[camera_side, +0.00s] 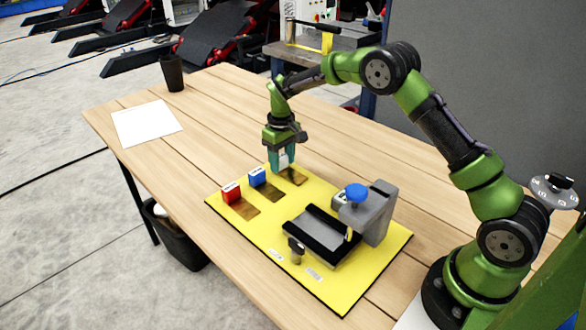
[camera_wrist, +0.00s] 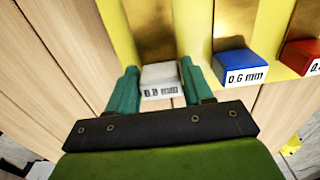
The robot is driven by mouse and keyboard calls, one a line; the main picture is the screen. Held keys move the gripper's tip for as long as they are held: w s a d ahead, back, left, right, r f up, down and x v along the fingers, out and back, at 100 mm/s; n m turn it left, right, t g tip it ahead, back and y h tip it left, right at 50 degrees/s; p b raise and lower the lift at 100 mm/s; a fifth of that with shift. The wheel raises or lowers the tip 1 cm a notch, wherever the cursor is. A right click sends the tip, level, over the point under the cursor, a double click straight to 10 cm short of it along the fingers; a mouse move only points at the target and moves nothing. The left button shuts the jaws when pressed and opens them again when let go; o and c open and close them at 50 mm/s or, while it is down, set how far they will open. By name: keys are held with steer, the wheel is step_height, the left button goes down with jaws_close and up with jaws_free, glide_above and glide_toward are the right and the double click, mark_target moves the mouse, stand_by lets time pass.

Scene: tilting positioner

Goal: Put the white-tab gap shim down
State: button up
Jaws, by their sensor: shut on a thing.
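The white-tab gap shim (camera_wrist: 160,80) is between the two teal fingers of my gripper (camera_wrist: 156,88) in the wrist view. Its tab carries a printed mm label that I cannot read fully. In the side view my gripper (camera_side: 283,160) points down over the far edge of the yellow board (camera_side: 270,225), at the row of brass-coloured strips. The fingers are shut on the white tab. The tab is mostly hidden by the fingers in the side view. A brass strip (camera_wrist: 150,28) extends beyond the tab in the wrist view; I cannot tell whether it touches the board.
A blue-tab shim (camera_side: 257,177) and a red-tab shim (camera_side: 231,193) lie beside it on the board. A black tilting plate (camera_side: 322,233) with a grey bracket (camera_side: 377,213) and blue knob (camera_side: 357,193) stands nearby. A paper (camera_side: 146,124) and black cup (camera_side: 173,73) are farther off.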

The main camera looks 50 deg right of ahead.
mark_target(282, 157)
step_height(282, 157, up, 9)
steer(key=shift+f, duration=0.15)
steer(key=s+a+r, duration=0.2)
steer(key=s+r, duration=0.1)
steer(key=s, duration=0.6)
steer(key=s+a+r, duration=0.1)
steer(key=s+r, duration=0.3)
steer(key=s, duration=0.4)
steer(key=s+d+f+m, duration=0.3)
steer(key=d+f+m, duration=0.1)
steer(key=d+f, duration=0.55)
steer(key=shift+m, duration=0.3)
steer(key=a, duration=1.5)
steer(key=shift+s+r, duration=0.15)
steer(key=shift+s, duration=0.05)
steer(key=shift+a+f, duration=0.3)
steer(key=shift+a, duration=0.5)
step_height(282, 157, down, 3)
steer(key=shift+d+r, duration=0.1)
steer(key=shift+r, duration=0.1)
steer(key=shift+f, duration=0.15)
